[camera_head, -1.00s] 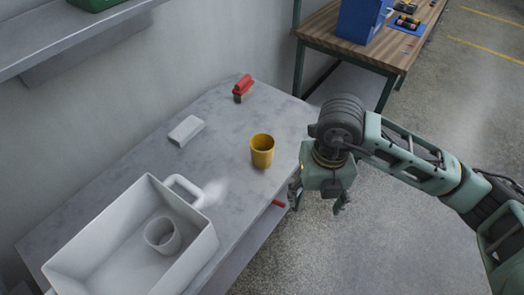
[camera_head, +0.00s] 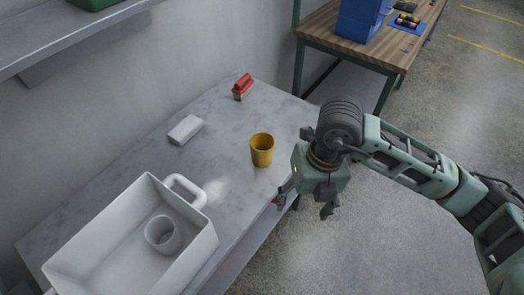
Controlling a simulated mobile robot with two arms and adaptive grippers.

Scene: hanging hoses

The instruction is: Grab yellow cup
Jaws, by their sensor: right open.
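The yellow cup (camera_head: 262,151) stands upright and empty on the grey table (camera_head: 215,130), near its right edge. My right gripper (camera_head: 302,205) is to the right of and below the cup in the picture, by the table's right edge. Its fingers point down and are spread apart, with nothing seen between them. It does not touch the cup. My left gripper is not in view.
A white bin (camera_head: 85,262) with a white cup (camera_head: 163,234) inside stands at the table's near left. A white block (camera_head: 185,130) and a red-handled brush-like object (camera_head: 242,86) lie farther back. A wooden bench (camera_head: 368,45) with a blue bin (camera_head: 358,18) stands behind.

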